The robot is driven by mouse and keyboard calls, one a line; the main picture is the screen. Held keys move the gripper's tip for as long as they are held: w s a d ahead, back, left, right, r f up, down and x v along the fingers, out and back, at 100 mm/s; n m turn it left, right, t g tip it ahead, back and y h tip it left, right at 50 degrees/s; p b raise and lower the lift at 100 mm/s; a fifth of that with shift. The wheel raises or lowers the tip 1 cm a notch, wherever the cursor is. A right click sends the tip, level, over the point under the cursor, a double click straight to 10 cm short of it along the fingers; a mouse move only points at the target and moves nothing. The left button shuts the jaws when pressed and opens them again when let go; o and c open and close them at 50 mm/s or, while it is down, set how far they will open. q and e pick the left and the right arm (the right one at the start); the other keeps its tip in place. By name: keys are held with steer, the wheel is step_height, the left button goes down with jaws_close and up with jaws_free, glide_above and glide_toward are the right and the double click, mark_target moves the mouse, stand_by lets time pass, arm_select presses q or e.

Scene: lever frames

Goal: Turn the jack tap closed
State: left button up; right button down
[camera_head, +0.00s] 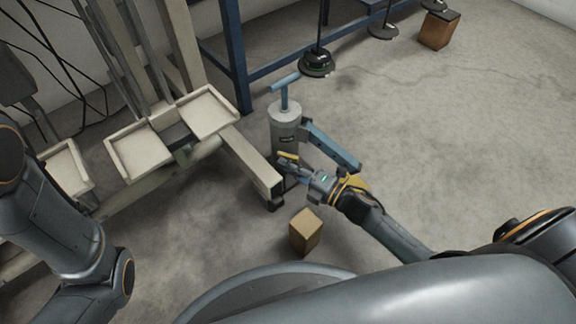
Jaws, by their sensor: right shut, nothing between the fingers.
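The jack (284,122) stands on the floor at the middle of the head view, a grey upright cylinder with a blue T-handle (284,87) on top and blue legs at its side. My right gripper (288,163) is shut and empty at the lower front of the jack. Its fingertips are close to the jack's base; I cannot tell whether they touch it. A small yellow part shows at the fingertips. The tap itself is hidden or too small to make out. My left arm shows at the left edge, but its gripper is out of view.
A beige lift frame (250,165) with tray-like pads (207,112) stands left of the jack, its beam end close to my right gripper. A cardboard-brown block (305,231) sits on the floor in front. A blue rack (240,85) stands behind. The floor at right is mostly clear.

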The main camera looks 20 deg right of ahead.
steer(key=shift+w+d+m+t+h+p, duration=0.1)
steer(key=shift+w+m+t+h+p, duration=0.25)
steer(key=shift+m+t+h+p, duration=0.45)
steer(key=shift+g, duration=0.3)
steer(key=shift+w+h+p, duration=0.3)
steer(key=shift+p, duration=0.15)
steer(key=shift+a, duration=0.2)
steer(key=shift+w, duration=0.1)
